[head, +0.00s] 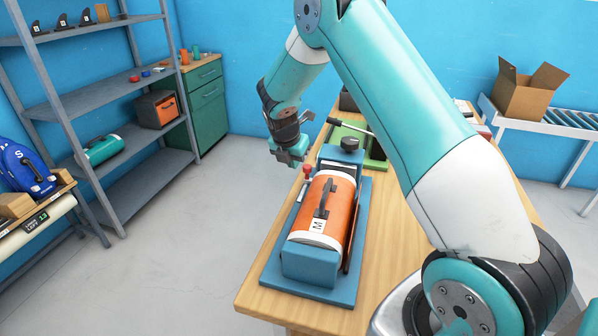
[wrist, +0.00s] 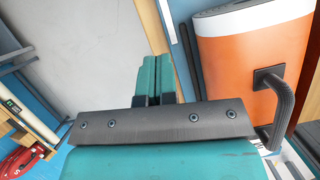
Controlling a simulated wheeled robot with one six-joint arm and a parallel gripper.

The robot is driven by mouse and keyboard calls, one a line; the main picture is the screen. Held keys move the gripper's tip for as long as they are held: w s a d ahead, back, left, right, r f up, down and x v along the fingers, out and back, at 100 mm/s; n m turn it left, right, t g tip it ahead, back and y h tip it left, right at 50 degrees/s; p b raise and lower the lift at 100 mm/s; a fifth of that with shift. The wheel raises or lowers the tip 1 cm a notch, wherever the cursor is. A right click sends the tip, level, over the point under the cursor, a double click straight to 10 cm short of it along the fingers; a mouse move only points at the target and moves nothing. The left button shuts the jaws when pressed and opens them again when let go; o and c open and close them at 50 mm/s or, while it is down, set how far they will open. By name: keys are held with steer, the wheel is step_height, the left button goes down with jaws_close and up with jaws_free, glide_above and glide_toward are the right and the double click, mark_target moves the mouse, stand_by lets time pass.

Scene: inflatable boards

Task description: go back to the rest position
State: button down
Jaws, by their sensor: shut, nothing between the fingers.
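My gripper (head: 290,160) is at the end of my teal and white arm. It hangs just past the left edge of the wooden table, beside the far end of the blue cradle. In the wrist view its two teal fingers (wrist: 156,75) are together with nothing between them. An orange roll with white ends (head: 325,208), marked M and with a black handle, lies in the blue cradle (head: 345,288). The roll also shows at the right of the wrist view (wrist: 245,45), apart from the fingers.
A grey shelf (head: 110,100) at left holds a teal roll (head: 103,150) and an orange box (head: 157,109). A green cabinet (head: 207,110) stands behind it. A cardboard box (head: 525,95) sits on a roller conveyor (head: 570,120) at right. The floor left of the table is clear.

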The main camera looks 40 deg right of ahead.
steer(key=shift+v, duration=2.1)
steer(key=s+a+r+m+y, duration=0.3)
steer(key=s+a+r+m, duration=0.25)
steer(key=a, duration=0.45)
steer(key=s+a+r+m+y, duration=0.1)
steer(key=s+a+r+m, duration=0.2)
steer(key=s, duration=0.6)
steer(key=s+a+r+m+g+y, duration=0.1)
steer(key=s+a+m, duration=0.3)
steer(key=s, duration=0.6)
steer(key=s+a+r+m+g+y, duration=0.1)
steer(key=s+a+r+m+y, duration=0.1)
steer(key=s+a+r+m, duration=0.2)
steer(key=s+a, duration=0.3)
steer(key=s, duration=0.2)
steer(key=shift+s+a+r+y, duration=0.25)
steer(key=shift+s+r+y, duration=0.15)
